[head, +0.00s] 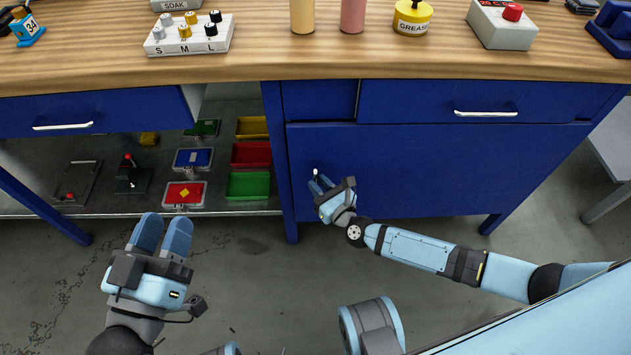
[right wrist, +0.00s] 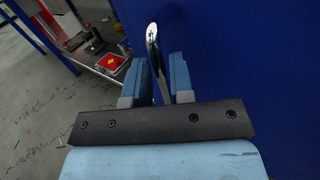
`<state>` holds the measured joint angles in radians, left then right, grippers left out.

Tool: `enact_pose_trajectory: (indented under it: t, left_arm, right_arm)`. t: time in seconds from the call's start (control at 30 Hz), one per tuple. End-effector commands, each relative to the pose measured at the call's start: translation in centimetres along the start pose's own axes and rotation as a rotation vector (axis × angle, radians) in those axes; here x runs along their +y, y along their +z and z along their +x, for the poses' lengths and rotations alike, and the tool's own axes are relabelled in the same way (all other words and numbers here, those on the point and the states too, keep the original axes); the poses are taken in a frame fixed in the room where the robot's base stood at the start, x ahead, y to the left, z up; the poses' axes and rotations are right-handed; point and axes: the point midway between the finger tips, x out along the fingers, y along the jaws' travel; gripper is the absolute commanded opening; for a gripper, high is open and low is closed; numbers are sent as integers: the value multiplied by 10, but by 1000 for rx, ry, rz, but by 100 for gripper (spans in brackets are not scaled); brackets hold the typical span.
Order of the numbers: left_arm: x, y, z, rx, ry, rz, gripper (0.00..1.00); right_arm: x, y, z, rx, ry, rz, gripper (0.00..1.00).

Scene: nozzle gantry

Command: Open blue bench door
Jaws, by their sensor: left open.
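The blue bench door (head: 430,160) is the wide panel under the right half of the bench. It looks closed, flush with the frame. A small pale upright handle (head: 316,173) stands near its left edge. My right gripper (head: 321,184) is at this handle. In the right wrist view the handle (right wrist: 153,42) runs between the two fingers of the right gripper (right wrist: 160,80). Whether both fingers press on it cannot be told. My left gripper (head: 163,232) is open and empty, low on the left, in front of the open shelf and away from the door.
The shelf (head: 220,207) left of the door holds red, green and yellow bins and several small devices. Drawers with pale handles (head: 486,113) sit above. Bottles and a grease pot (head: 412,18) stand on the wooden bench top.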

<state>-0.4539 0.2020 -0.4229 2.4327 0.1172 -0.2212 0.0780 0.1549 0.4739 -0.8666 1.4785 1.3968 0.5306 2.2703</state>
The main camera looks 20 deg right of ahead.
Motion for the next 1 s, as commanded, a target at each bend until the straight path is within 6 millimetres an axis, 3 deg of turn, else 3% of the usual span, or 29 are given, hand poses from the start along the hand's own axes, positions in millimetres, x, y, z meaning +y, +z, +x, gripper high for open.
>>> enact_pose_trajectory:
  t: [0.2,0.47,0.6,1.0]
  left_arm:
    - [-1,5,0,-14,0,-2,43]
    - [0,4,0,-14,1,-1,43]
    - [0,3,0,-13,1,0,43]
    - [-1,4,0,-14,1,1,43]
  right_arm:
    - [0,0,16,-1,0,-1,22]
    - [0,0,18,0,0,-1,22]
    - [0,0,17,0,0,-1,0]
    - [3,-1,10,0,10,-2,0]
